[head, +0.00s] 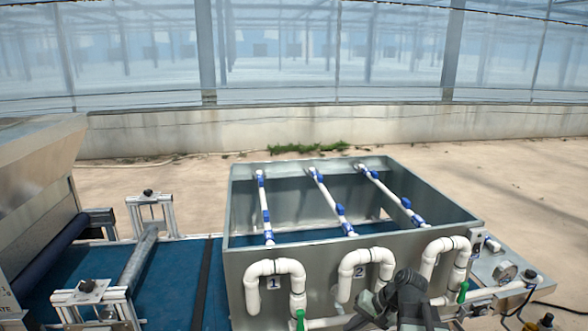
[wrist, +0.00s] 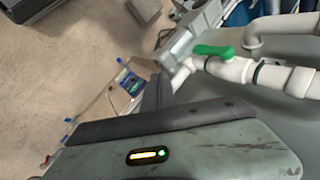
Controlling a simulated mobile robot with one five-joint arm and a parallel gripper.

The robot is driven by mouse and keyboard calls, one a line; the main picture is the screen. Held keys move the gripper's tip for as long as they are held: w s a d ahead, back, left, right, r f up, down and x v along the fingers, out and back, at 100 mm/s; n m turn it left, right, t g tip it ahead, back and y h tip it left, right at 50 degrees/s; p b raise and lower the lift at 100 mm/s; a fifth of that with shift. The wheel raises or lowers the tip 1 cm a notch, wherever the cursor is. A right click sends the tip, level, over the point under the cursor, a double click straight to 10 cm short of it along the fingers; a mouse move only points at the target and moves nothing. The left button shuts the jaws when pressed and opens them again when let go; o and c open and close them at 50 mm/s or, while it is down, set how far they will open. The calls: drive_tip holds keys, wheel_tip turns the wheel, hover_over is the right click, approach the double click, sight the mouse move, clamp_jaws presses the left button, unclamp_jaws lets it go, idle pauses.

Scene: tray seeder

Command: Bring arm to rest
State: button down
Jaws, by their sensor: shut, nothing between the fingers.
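My gripper (head: 404,290) shows as dark grey and black parts at the bottom of the head view, right of centre. It is in front of the metal water box (head: 335,262), near the pipe marked 2 (head: 352,268). It is shut and holds nothing. In the wrist view, a worn grey-green body with a lit indicator fills the lower part. White pipe (wrist: 270,75) with a green valve handle (wrist: 212,50) lies beyond it at the upper right. I cannot tell from these views whether my gripper touches the piping.
White spray bars (head: 265,208) with blue fittings span the open box. A blue conveyor belt (head: 180,270) runs to the left, beside a metal hopper (head: 35,165). A gauge (head: 507,272) stands at the right. Bare floor (head: 530,190) is clear behind and to the right.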

drive_tip(key=s+a+f+n+g+h+b, duration=0.2)
drive_tip(key=s+a+f+n, duration=0.1)
drive_tip(key=a+f, duration=0.4)
drive_tip(key=s+d+h, duration=0.2)
drive_tip(key=d, duration=0.1)
drive_tip(key=s+d+h, duration=0.1)
drive_tip(key=d+h, duration=0.1)
drive_tip(key=shift+f+n+g, duration=0.2)
drive_tip(key=shift+n+g, duration=0.1)
drive_tip(key=shift+n, duration=0.1)
